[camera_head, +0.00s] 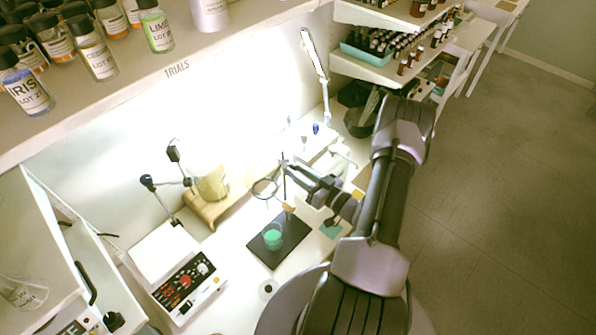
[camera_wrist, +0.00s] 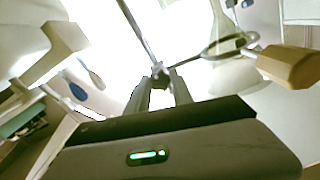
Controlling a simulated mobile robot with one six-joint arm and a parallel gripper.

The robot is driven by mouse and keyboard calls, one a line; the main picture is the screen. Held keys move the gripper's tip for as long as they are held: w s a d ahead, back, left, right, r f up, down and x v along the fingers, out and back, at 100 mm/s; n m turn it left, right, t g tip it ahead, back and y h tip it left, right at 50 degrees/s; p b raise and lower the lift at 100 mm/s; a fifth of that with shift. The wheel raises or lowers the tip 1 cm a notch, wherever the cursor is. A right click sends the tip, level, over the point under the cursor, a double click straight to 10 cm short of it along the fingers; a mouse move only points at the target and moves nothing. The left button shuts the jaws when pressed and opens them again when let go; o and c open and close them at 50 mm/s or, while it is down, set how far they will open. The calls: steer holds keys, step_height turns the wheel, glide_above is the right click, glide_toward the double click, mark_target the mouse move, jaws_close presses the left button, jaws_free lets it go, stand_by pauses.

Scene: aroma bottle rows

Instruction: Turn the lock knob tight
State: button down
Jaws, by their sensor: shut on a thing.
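In the wrist view a thin metal rod (camera_wrist: 135,28) runs down to a small clamp joint (camera_wrist: 158,70) in front of my gripper (camera_wrist: 159,88). My gripper's fingers are closed on the lock knob at this joint; the knob itself is mostly hidden between them. A metal ring (camera_wrist: 228,44) lies to the right of the joint, with a wooden piece (camera_wrist: 290,66) beyond it. In the head view my gripper (camera_head: 288,170) reaches the rod from the right, and the ring (camera_head: 264,188) shows to its left.
A green-filled beaker (camera_head: 273,237) stands on a dark mat (camera_head: 290,245) below the ring. A control box with red buttons (camera_head: 187,280) is at the lower left. A wooden stand (camera_head: 203,207) holds a pale yellow vessel (camera_head: 213,183). Shelves with bottles are overhead.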

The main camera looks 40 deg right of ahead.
steer(key=shift+m, duration=0.4)
steer(key=c, duration=1.1)
jaws_free()
steer(key=shift+s, duration=0.1)
steer(key=s, duration=0.5)
steer(key=s+d+b, duration=0.1)
steer(key=s, duration=1.1)
steer(key=shift+s+d, duration=0.15)
